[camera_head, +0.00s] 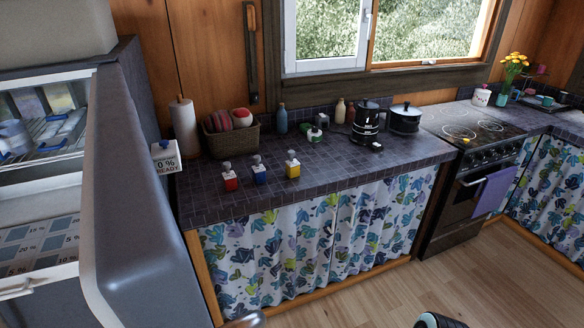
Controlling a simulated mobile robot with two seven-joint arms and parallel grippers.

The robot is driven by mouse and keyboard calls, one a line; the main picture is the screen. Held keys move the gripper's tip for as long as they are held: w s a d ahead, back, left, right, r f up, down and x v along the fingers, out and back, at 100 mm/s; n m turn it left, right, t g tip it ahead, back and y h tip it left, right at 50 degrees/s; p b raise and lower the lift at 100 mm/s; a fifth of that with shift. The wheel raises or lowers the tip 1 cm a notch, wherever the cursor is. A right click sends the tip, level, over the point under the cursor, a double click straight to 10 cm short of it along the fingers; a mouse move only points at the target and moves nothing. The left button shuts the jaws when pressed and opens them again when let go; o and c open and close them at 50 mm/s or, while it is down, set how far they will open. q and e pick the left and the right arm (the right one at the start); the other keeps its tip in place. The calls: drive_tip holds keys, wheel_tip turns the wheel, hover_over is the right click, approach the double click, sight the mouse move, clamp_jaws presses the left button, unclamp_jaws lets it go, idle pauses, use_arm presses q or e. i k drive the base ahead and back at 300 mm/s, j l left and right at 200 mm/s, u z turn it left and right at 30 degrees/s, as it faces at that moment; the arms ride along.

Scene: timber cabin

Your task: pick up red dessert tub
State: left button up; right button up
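A small red tub (230,180) with a pale top stands upright on the dark tiled counter (330,170), near its front edge at the left. A blue tub (259,173) and a yellow tub (292,168) of similar shape stand in a row to its right, with small gaps between them. Neither of my grippers can be made out. Only a grey rounded part and a dark part with a teal ring, likely my own arms, show at the bottom edge.
An open fridge with its grey door (150,230) fills the left. A white box marked "0% READY" (166,157), a paper roll (185,127), a basket (232,142), a black kettle (366,122) and a pot (405,118) are around the counter. The counter front right of the tubs is clear.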

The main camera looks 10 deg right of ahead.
sight(229, 179)
drive_tip(key=l+u, duration=0.1)
drive_tip(key=u, duration=0.35)
drive_tip(key=l+u, duration=0.1)
drive_tip(key=u, duration=0.4)
drive_tip(key=i+l+u, duration=0.1)
drive_tip(key=u, duration=0.35)
drive_tip(key=l+u, duration=0.15)
drive_tip(key=u, duration=0.3)
drive_tip(key=k+l+u, duration=0.1)
drive_tip(key=l+u, duration=0.2)
drive_tip(key=k+l+u, duration=0.15)
drive_tip(key=l+u, duration=0.15)
drive_tip(key=k+l+u, duration=0.15)
drive_tip(key=l+u, duration=0.15)
